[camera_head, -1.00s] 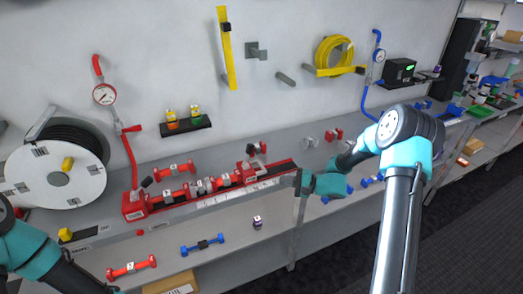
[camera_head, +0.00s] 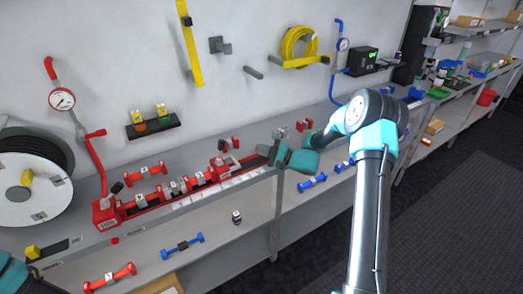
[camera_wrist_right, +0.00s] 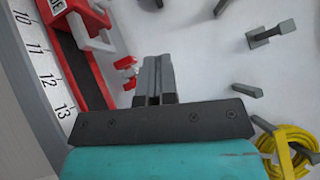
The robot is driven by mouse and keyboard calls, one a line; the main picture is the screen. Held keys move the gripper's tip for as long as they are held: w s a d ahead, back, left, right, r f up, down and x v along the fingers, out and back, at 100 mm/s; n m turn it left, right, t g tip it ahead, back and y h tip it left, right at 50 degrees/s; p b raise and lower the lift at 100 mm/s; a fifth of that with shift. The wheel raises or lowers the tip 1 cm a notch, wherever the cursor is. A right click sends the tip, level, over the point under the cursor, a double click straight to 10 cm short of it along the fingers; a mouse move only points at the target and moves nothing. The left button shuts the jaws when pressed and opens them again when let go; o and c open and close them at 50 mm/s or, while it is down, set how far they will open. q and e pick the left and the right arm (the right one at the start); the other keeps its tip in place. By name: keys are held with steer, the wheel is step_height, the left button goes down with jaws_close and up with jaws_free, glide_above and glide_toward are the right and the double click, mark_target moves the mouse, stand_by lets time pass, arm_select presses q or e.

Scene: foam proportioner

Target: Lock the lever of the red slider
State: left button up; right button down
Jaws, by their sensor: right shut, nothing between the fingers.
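The red slider (camera_head: 221,163) sits on the right part of the red rail on the bench. Its small lever with a dark and red end (camera_head: 229,145) stands up above it in the head view. In the right wrist view the red slider (camera_wrist_right: 88,14) shows at top left, cut off by the frame, with a grey lever-like frame (camera_wrist_right: 68,8). My right gripper (camera_head: 271,150) is to the right of the slider, apart from it, near the rail's right end. Its fingers (camera_wrist_right: 153,75) are closed together and empty. Only a teal piece of my left arm shows at lower left; its gripper is out of view.
A scale strip (camera_wrist_right: 50,82) runs beside the rail. Red dumbbell-shaped parts (camera_head: 145,174) stand left of the slider. A yellow hose coil (camera_head: 299,46) and grey pegs (camera_head: 253,72) project from the wall.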

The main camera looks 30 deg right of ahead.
mark_target(225, 142)
steer(key=x, duration=0.6)
steer(key=s+a+x, duration=0.1)
steer(key=x, duration=0.2)
steer(key=shift+s+a+r, duration=0.1)
steer(key=shift+r, duration=0.1)
steer(key=shift+a+r, duration=0.2)
steer(key=shift+a, duration=0.55)
steer(key=shift+a, duration=0.1)
